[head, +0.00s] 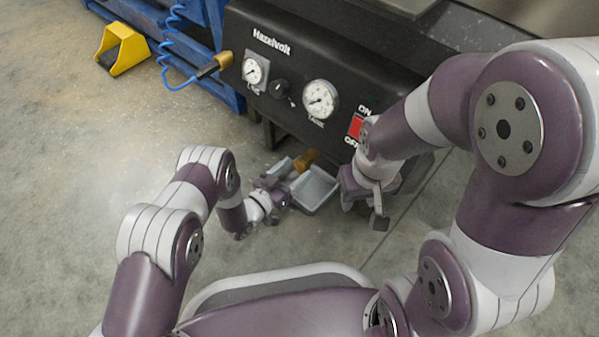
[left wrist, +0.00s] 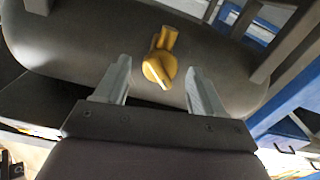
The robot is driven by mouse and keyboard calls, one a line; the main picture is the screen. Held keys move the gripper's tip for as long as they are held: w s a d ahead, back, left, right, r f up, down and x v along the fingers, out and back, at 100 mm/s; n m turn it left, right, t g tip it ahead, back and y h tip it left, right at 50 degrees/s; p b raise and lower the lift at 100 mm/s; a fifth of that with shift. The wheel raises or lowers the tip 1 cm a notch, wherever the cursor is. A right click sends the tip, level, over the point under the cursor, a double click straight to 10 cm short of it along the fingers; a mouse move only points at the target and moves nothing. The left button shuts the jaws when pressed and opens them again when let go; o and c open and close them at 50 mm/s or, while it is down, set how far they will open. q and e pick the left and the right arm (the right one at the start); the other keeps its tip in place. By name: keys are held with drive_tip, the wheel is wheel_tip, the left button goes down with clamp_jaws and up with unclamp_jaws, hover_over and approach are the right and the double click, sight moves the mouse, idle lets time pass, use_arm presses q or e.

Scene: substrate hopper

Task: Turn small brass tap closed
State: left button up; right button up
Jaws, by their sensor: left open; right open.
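The small brass tap (left wrist: 158,68) shows in the left wrist view, on the rounded grey tank (left wrist: 75,45), with its ridged knob facing my gripper. It also shows as a small yellow piece in the head view (head: 306,158), low under the black machine. My left gripper (left wrist: 158,80) is open, with one finger on each side of the tap in the picture. I see no clear contact between fingers and tap. In the head view my left gripper (head: 283,178) is beside the tap. My right gripper (head: 378,208) hangs open and empty to the right, before the machine.
The black Hazelvolt machine (head: 300,65) carries two gauges, a knob and a red switch (head: 355,127). A grey tray (head: 316,190) is below the tap. A blue frame (head: 200,75) with a coiled hose and a yellow block (head: 122,48) are at left.

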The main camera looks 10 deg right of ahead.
use_arm(q)
drive_tip(key=shift+b+x, duration=0.5)
drive_tip(key=shift+x, duration=0.65)
drive_tip(key=shift+w+d, duration=0.15)
drive_tip(key=shift+d, duration=0.05)
drive_tip(key=c, duration=1)
drive_tip(key=shift+r+m+p, duration=0.25)
drive_tip(key=shift+m+p, duration=0.15)
drive_tip(key=shift+p, duration=0.15)
drive_tip(key=shift+c, duration=0.3)
drive_tip(key=shift+m+p, duration=0.3)
drive_tip(key=shift+m, duration=0.3)
drive_tip(key=shift+f+m, duration=0.15)
drive_tip(key=shift+m, duration=0.25)
drive_tip(key=shift+f, duration=0.1)
use_arm(e)
drive_tip(key=shift+f, duration=0.1)
use_arm(q)
drive_tip(key=o, duration=1.1)
drive_tip(key=shift+c, duration=0.2)
